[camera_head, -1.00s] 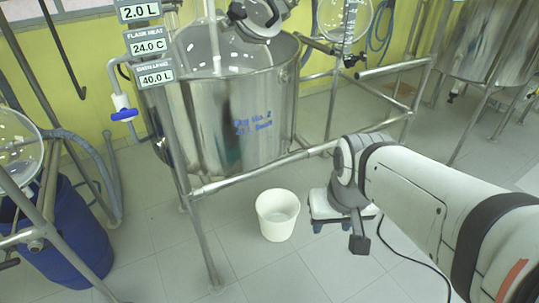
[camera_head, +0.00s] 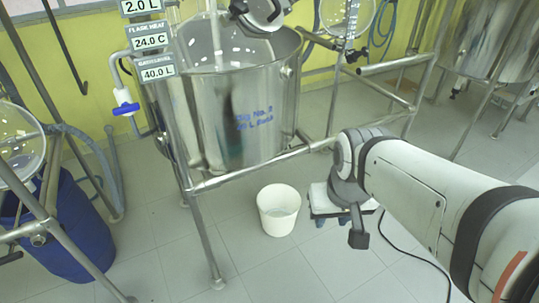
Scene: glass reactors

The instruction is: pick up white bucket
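The white bucket (camera_head: 279,222) stands upright on the tiled floor, in front of the steel vessel and below its frame rail. Its open top faces up and it looks empty, apart from a faint grey patch inside. My arm comes in from the right. The dark grey part at its end (camera_head: 358,239) shows to the right of the bucket and apart from it in the picture. No separate fingertips can be made out there, so I cannot tell whether my gripper is open or shut.
A steel vessel (camera_head: 240,115) on a tubular frame stands behind the bucket; its rail (camera_head: 260,168) passes above. A white wheeled platform (camera_head: 322,198) is right of the bucket. A blue drum (camera_head: 62,235) stands left. A black cable lies right; floor in front of the bucket is clear.

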